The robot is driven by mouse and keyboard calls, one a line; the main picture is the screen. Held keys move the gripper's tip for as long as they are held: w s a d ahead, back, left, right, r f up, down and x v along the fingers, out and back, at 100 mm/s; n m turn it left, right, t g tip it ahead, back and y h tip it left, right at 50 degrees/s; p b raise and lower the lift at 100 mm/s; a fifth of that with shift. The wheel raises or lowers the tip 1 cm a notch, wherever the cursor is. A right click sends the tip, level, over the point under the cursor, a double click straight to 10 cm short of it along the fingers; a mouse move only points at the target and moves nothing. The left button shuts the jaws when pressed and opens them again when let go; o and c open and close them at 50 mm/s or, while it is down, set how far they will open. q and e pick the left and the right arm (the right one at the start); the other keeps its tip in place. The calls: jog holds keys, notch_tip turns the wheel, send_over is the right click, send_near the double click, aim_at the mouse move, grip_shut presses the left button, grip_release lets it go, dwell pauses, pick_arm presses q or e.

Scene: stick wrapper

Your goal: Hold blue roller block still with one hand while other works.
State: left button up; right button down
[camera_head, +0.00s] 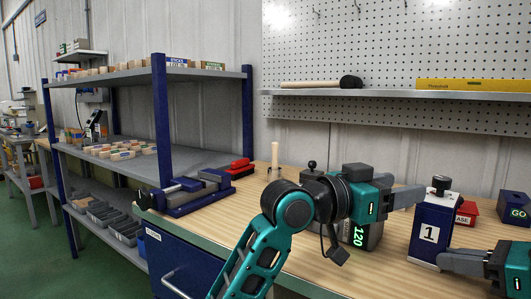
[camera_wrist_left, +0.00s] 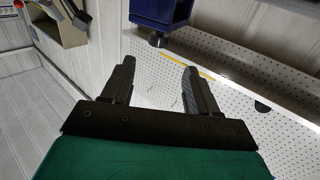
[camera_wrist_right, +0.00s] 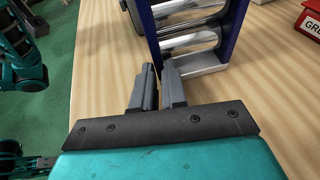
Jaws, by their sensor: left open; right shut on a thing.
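The blue roller block (camera_head: 431,232) stands upright on the wooden bench, with a white "1" label and a black knob (camera_head: 441,185) on top. In the right wrist view the block (camera_wrist_right: 239,30) shows blue side walls and silver rollers. My right gripper (camera_wrist_right: 159,72) is shut on the block's near blue side wall, low down. It also shows in the head view (camera_head: 440,258). My left gripper (camera_head: 405,194) is open and empty, left of the block's top. In the left wrist view the block (camera_wrist_left: 160,14) and knob lie beyond the open fingertips (camera_wrist_left: 157,68).
A red box (camera_head: 466,213) and a blue "GO" box (camera_head: 514,212) stand behind the block. A blue vise (camera_head: 195,190) and an upright wooden stick (camera_head: 275,158) are further left.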

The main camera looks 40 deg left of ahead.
pick_arm(q)
jog(key=s+a+r+m+t+y, duration=0.1)
jog(key=a+m, duration=0.3)
jog(key=a, duration=0.8)
jog(key=s+a+r+m+t+y, duration=0.1)
jog(key=a+m, duration=0.3)
jog(key=a, duration=0.8)
jog(key=shift+s+r+m+y, duration=0.4)
jog(key=shift+s+r+y, duration=0.05)
jog(key=shift+r+y, duration=0.35)
jog(key=m+t+y, duration=0.1)
jog(key=m+y, duration=0.8)
jog(key=m, duration=1)
send_near(443, 184)
jog(key=w, duration=0.6)
jog(key=w+a, duration=0.1)
jog(key=w, duration=0.3)
jog(key=shift+f, duration=0.2)
